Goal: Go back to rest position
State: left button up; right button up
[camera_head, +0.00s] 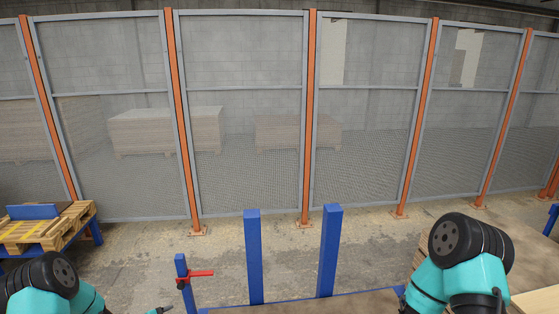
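Both my arms show only in part at the bottom of the head view. My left arm's teal and black links are in the bottom left corner, and my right arm's are at the lower right. A small dark part at the bottom edge, right of my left arm, may belong to my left gripper (160,310). Another dark bit beside my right arm may belong to my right gripper (404,303). The fingers are cut off by the lower edge, so I cannot tell their state or whether they hold anything. No board is clearly seen in them.
A blue frame with two posts (254,257) (329,250) stands at the front centre. A shorter blue post carries a red clamp (195,276). A wooden pallet (45,232) with a blue piece is at left. A mesh fence (245,150) crosses behind, with board stacks (165,130) beyond.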

pick_arm(q)
jog(key=s+d+n+g, duration=0.3)
jog(key=s+d+n, duration=0.2)
jog(key=s, duration=0.4)
jog(key=s+d+n+g+y, duration=0.1)
jog(key=s+d+n+g, duration=0.2)
jog(key=s, duration=0.7)
jog(key=s+d+n+g+y, duration=0.1)
jog(key=s+d+n+g, duration=0.3)
jog(key=s+d+n, duration=0.3)
jog(key=s+d, duration=0.2)
jog(key=d, duration=0.1)
jog(key=shift+s+n, duration=0.15)
jog(key=shift+n, duration=0.25)
jog(key=shift+a, duration=0.1)
